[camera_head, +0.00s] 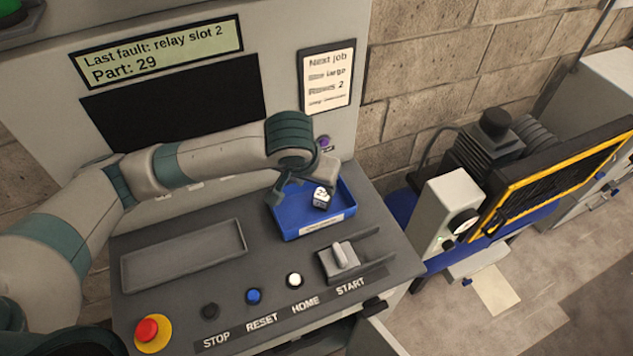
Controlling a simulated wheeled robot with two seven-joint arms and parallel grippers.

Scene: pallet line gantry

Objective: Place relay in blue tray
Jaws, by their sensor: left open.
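The blue tray (303,231) sits at the back right of the grey console top. The relay (321,197), a small white block with dark marks, is inside the tray's outline, towards its right half. Whether it rests on the tray floor I cannot tell. My left gripper (303,188) is over the tray's back left part, beside the relay, with its dark green fingers apart. The relay appears free of the fingers. My right gripper is not in view.
An empty grey recessed tray (184,254) lies on the left of the console. A red stop button (148,330), several small buttons and a lever switch (344,256) line the front. A grey machine with a yellow-edged panel (559,180) stands to the right.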

